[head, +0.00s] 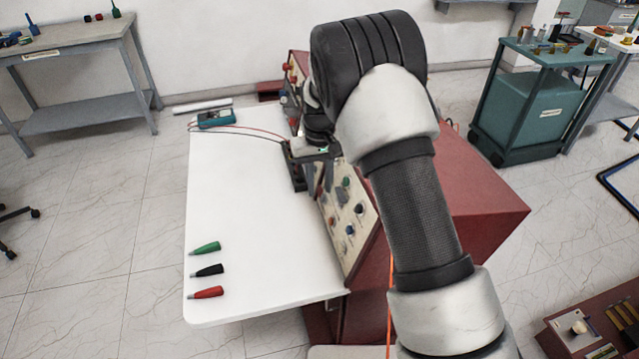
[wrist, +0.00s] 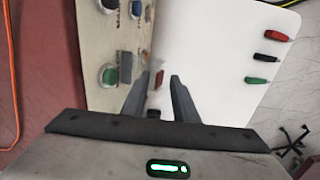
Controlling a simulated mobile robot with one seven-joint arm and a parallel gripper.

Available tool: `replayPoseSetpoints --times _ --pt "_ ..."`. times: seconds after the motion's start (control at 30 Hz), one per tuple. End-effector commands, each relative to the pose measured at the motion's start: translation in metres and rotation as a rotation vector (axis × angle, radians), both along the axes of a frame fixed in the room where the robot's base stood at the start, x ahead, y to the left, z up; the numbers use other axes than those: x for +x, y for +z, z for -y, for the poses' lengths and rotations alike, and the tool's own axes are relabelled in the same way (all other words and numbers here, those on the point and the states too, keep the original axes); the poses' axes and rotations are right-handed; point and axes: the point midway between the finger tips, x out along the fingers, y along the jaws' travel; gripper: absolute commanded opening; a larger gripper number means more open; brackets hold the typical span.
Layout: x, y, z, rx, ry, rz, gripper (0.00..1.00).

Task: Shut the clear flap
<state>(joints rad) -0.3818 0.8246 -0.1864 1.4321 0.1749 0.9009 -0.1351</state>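My gripper (head: 319,182) is open and empty, in front of the sloped control panel (head: 357,231) of the red box. In the wrist view its two fingers (wrist: 161,80) stand apart, with a small red part (wrist: 159,78) showing between them near the panel's edge. I cannot make out the clear flap in either view; my arm covers the upper part of the panel. Green, blue and dark knobs show on the panel, such as a blue knob (wrist: 109,75) and a green one (wrist: 125,97) in the wrist view.
A white tabletop (head: 245,180) lies left of the panel and is mostly clear. Green (head: 206,248), black (head: 208,270) and red (head: 207,293) plugs lie at its front left. A teal meter (head: 216,118) with leads is at the back. The red box (head: 470,205) stands right.

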Motion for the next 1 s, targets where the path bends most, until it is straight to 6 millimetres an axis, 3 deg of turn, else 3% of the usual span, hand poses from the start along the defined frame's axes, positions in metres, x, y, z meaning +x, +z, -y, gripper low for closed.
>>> replayPoseSetpoints --times 0.23,0.4,0.77,1.0 --pt "0.0000 -0.0009 0.0001 0.000 0.000 0.000 0.26" --pt "0.0000 -0.0007 0.0001 0.000 0.000 0.000 0.00" --pt "-0.0002 -0.0016 -0.0019 -0.027 0.002 0.009 0.00" --pt "-0.0022 -0.0095 -0.0095 -0.145 0.006 0.043 0.00"
